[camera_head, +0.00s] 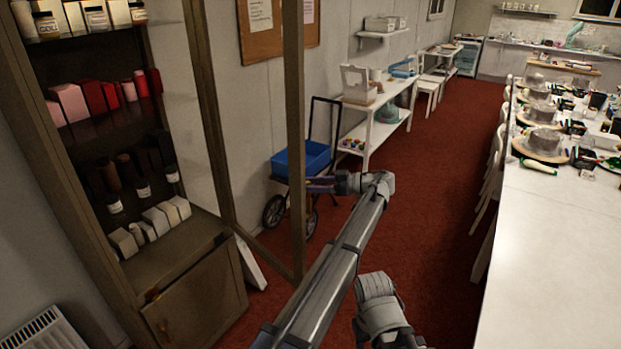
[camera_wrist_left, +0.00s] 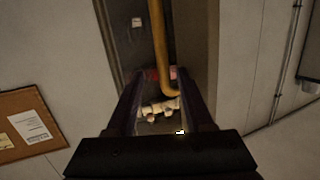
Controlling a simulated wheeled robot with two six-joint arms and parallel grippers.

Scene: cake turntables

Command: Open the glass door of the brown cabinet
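The brown cabinet (camera_head: 150,262) stands at the left in the head view. Its glass door (camera_head: 235,110) stands swung out from the shelves, with its free upright edge (camera_head: 296,130) towards the aisle. My left gripper (camera_head: 312,186) is beside that edge, at the door's outer side. In the left wrist view a yellowish bar handle (camera_wrist_left: 160,50) comes down between the two dark fingers of my left gripper (camera_wrist_left: 165,80). The fingers look apart, with a gap around the handle's hooked end; contact is not clear.
Shelves hold red boxes (camera_head: 70,102), jars and white blocks (camera_head: 160,218). A cart with a blue bin (camera_head: 302,158) stands behind the door edge. A long white table (camera_head: 560,250) runs along the right. Red carpet (camera_head: 440,220) lies free between.

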